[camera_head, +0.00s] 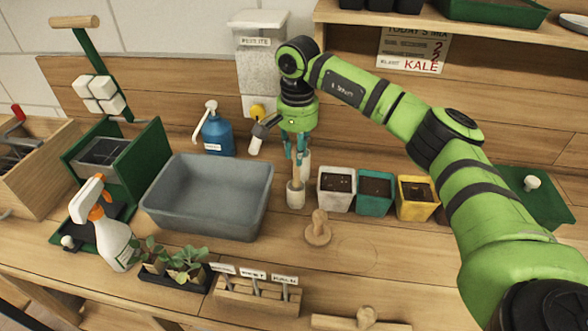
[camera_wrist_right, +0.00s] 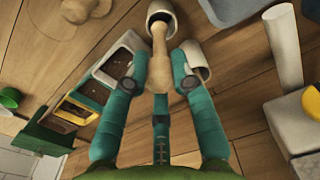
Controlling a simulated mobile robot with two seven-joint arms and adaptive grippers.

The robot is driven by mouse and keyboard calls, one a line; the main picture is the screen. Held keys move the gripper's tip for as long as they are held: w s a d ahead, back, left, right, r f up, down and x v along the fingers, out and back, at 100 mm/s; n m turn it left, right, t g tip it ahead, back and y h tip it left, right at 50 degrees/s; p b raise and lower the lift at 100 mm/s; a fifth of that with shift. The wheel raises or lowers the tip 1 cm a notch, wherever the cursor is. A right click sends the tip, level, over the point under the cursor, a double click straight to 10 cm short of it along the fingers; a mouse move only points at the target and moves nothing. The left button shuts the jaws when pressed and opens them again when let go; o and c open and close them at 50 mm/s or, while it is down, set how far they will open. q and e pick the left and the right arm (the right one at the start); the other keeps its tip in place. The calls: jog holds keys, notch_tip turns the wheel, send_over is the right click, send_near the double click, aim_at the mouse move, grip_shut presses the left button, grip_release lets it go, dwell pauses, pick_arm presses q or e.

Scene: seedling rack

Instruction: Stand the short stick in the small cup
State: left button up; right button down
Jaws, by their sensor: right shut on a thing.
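The short stick (camera_head: 296,172) is pale wood and stands near upright below my right gripper (camera_head: 297,150), between its teal fingers. The fingers are shut on its upper part. The small cup (camera_head: 296,199) is whitish and stands on the bench right under the stick. The stick's lower end meets the cup's mouth; how deep it sits is hard to tell. In the right wrist view the stick (camera_wrist_right: 160,50) runs from between the fingers (camera_wrist_right: 165,80) to the cup (camera_wrist_right: 161,8). My left gripper is in neither view.
A second whitish cup (camera_wrist_right: 196,60) is close beside the fingers. White, teal and yellow pots (camera_head: 337,201) stand to the right. A grey tub (camera_head: 205,215) is to the left, and a wooden knobbed tool (camera_head: 318,233) is in front. A blue pump bottle (camera_head: 217,136) stands behind.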

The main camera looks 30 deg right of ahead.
aim_at(296, 179)
jog(key=shift+f, duration=0.9)
notch_tip(296, 179, down, 4)
jog(key=shift+w+r+p, duration=0.1)
jog(key=shift+r+p, duration=0.05)
jog(key=shift+p, duration=0.55)
jog(key=shift+f+b, duration=0.25)
jog(key=shift+b, duration=0.05)
jog(key=c, duration=1)
grip_release()
jog(key=shift+r, duration=0.1)
jog(key=shift+c, duration=0.2)
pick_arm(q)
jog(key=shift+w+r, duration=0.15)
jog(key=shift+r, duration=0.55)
